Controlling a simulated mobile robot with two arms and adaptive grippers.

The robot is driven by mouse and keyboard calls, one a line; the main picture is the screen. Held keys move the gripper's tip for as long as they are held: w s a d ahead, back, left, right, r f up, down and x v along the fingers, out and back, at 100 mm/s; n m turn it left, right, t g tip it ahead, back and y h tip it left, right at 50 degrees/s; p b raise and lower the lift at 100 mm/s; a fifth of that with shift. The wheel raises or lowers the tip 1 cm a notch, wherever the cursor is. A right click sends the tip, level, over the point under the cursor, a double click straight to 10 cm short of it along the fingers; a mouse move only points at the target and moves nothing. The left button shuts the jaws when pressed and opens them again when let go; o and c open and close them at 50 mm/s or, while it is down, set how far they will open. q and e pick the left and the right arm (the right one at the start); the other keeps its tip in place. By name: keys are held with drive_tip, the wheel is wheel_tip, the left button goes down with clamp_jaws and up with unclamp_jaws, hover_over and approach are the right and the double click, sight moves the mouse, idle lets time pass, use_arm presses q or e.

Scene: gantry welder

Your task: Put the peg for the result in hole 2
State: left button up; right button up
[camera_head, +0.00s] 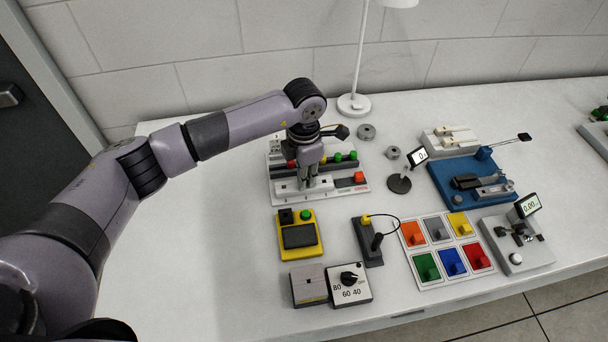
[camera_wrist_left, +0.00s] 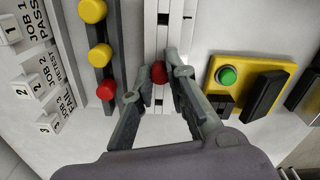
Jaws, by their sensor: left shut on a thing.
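My left gripper (camera_head: 308,184) is over the front part of a white peg board (camera_head: 279,199). In the left wrist view its fingers (camera_wrist_left: 160,78) are shut on a red peg (camera_wrist_left: 159,72), whose round head shows between the tips. The peg is over or at a pale slotted strip (camera_wrist_left: 163,25); I cannot tell whether it sits in a hole. A dark rail beside it holds two yellow pegs (camera_wrist_left: 100,55) and another red peg (camera_wrist_left: 106,90). Green pegs (camera_head: 338,157) stand farther right on the board. Hole numbers on the strip are not readable. My right gripper is not in view.
A yellow box with a green button (camera_head: 306,215) stands close in front of the board. A dial box (camera_head: 350,285), a coloured tile panel (camera_head: 445,250) and a blue fixture (camera_head: 470,180) stand around it. A lamp base (camera_head: 354,105) is behind. The table's left side is clear.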

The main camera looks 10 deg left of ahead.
use_arm(q)
drive_tip(key=o, duration=0.8)
drive_tip(key=shift+f, duration=0.1)
wheel_tip(320, 180, up, 12)
idle(0.7)
